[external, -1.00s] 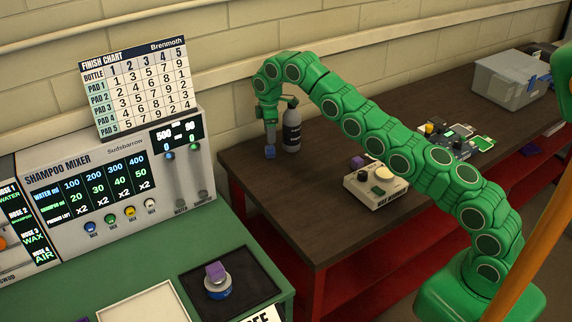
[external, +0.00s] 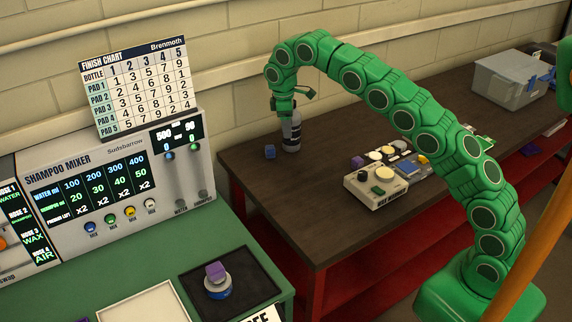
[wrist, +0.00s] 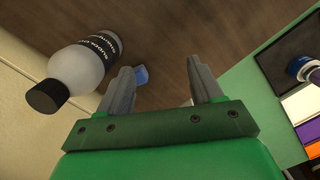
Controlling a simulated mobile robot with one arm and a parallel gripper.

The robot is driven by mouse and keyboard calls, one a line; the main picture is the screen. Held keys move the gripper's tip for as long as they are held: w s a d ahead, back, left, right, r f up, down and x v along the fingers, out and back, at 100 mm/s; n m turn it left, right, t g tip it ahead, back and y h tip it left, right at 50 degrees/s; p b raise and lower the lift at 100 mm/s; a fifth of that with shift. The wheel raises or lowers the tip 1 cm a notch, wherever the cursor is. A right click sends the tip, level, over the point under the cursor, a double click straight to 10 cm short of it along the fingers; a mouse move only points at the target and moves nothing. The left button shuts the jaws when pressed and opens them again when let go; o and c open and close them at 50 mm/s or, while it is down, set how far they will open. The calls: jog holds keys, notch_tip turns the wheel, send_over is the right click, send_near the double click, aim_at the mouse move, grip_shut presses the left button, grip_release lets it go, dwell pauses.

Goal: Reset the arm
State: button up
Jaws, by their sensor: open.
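My green arm arches over the brown table. My gripper (external: 282,112) points down above the table, close to a grey bottle with a dark label (external: 292,133), and its fingers are hard to make out there. In the wrist view the two grey fingers (wrist: 162,80) are apart with nothing held between them. A small blue cube (external: 270,151) rests on the table left of the bottle. It also shows beyond the fingers in the wrist view (wrist: 141,75), where the dark-capped bottle (wrist: 78,70) lies to the left.
A cream device with buttons (external: 378,188) and a purple cube (external: 357,162) are on the brown table (external: 310,215). A grey bin (external: 510,78) stands at the far right. The shampoo mixer (external: 110,190) and a black tray (external: 255,280) with a purple-topped item are on the green counter.

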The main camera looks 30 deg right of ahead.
jog(key=s+d+r+m, duration=0.3)
jog(key=s+d+r, duration=0.1)
jog(key=s+d, duration=0.6)
jog(key=s+d+r+m, duration=0.3)
jog(key=s+d+r, duration=0.3)
jog(key=s, duration=0.6)
jog(key=s+d+f+m, duration=0.1)
jog(key=s+d+f, duration=0.1)
jog(key=s, duration=0.8)
jog(key=s+d+f+m, duration=0.2)
jog(key=s+f, duration=0.1)
jog(key=s, duration=0.8)
jog(key=s+d+f+m+g, duration=0.1)
jog(key=s+d+f, duration=0.1)
jog(key=s, duration=0.8)
jog(key=shift+s+d+f+m+y, duration=0.35)
jog(key=shift+s+f+m+y, duration=0.05)
jog(key=shift+f, duration=0.25)
